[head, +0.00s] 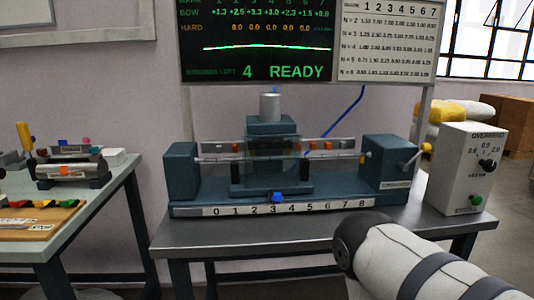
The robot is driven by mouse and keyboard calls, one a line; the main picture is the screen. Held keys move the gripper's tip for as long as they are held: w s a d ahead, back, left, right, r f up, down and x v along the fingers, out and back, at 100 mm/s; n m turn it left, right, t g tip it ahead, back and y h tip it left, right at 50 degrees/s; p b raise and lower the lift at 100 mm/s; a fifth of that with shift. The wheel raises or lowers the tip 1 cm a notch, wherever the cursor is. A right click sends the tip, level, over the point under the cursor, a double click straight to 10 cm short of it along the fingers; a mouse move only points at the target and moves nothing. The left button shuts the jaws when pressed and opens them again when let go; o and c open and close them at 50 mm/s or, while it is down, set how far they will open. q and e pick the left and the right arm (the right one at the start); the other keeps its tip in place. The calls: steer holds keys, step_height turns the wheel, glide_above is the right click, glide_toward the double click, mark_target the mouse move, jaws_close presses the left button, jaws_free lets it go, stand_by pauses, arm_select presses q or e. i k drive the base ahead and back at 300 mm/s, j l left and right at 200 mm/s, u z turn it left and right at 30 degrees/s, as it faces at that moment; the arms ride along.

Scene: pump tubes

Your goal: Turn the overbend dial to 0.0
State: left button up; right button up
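The overbend dial (487,166) is a small black round knob on the face of a pale control box (467,150) at the right end of the bench. The box is labelled "OVERBEND" with numbers around the knob. The numbers are small and blurred, and I cannot tell which one the knob points at. A green button (476,200) sits low on the same face. Part of my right arm comes in from the lower right, in front of the bench and below the box. Neither gripper is in view.
A teal press machine (375,188) with a 0-8 scale stands on the grey bench (190,240). A crank with a yellow knob (426,148) sticks out beside the box. A screen (258,70) above reads "4 READY". A side table (120,182) with tools stands left.

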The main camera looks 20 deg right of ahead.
mark_target(489, 166)
steer(key=z, duration=1.9)
